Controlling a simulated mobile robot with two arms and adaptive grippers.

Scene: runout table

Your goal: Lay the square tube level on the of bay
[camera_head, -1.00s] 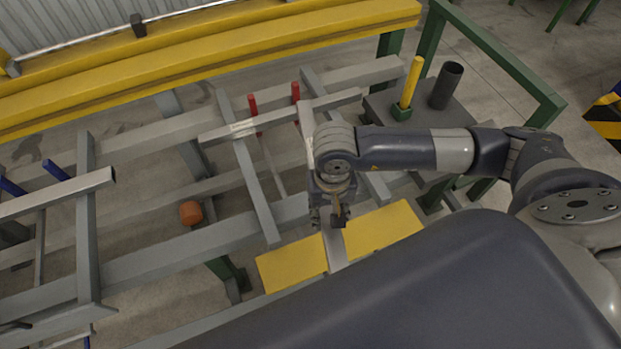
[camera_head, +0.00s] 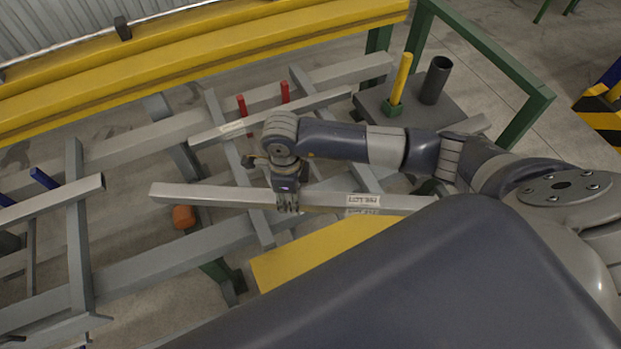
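A long grey square tube (camera_head: 220,196) with a printed label lies crosswise in the middle of the view, close to level in the picture. My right gripper (camera_head: 288,203) is on the tube near its middle, fingers pointing down and seemingly shut around it. The tube appears to be held above the grey rails, but the exact gap cannot be told. The bay with two red pegs (camera_head: 285,92) is behind it, and another grey tube (camera_head: 235,129) lies there. The bay with blue pegs (camera_head: 44,178) is at left, with a tube (camera_head: 55,199) on it. My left gripper is not in view.
A yellow beam (camera_head: 200,60) runs along the back. A yellow tube (camera_head: 401,78) and a dark cylinder (camera_head: 435,80) stand on a grey plate at right. A yellow plate (camera_head: 315,252) lies in front. An orange block (camera_head: 183,217) is near the tube's left end.

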